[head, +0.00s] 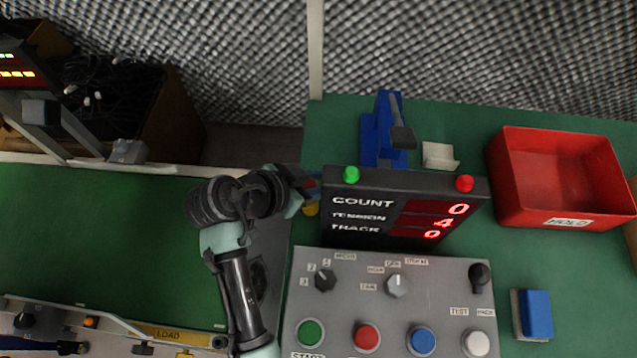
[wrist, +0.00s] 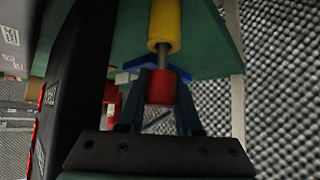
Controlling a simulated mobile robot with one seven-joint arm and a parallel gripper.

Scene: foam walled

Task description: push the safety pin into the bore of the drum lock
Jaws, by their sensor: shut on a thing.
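My gripper (head: 307,186) is beside the left end of the black counter display in the head view. In the wrist view its two fingers (wrist: 161,84) are shut on a red piece (wrist: 161,90), which I take as the grip of the safety pin. A thin grey shaft (wrist: 166,55) runs from the red piece to a yellow cylinder (wrist: 164,22). A bit of yellow (head: 311,208) also shows just below my gripper in the head view. I cannot tell whether the yellow cylinder belongs to the pin or the drum lock, and no bore is visible.
The black display (head: 365,220) stands close to the right of my gripper, behind a grey button panel (head: 345,285). A blue device (head: 383,135) with a grey lever stands behind it. A red bin (head: 505,190) is at the right. The green belt (head: 100,230) at left is clear.

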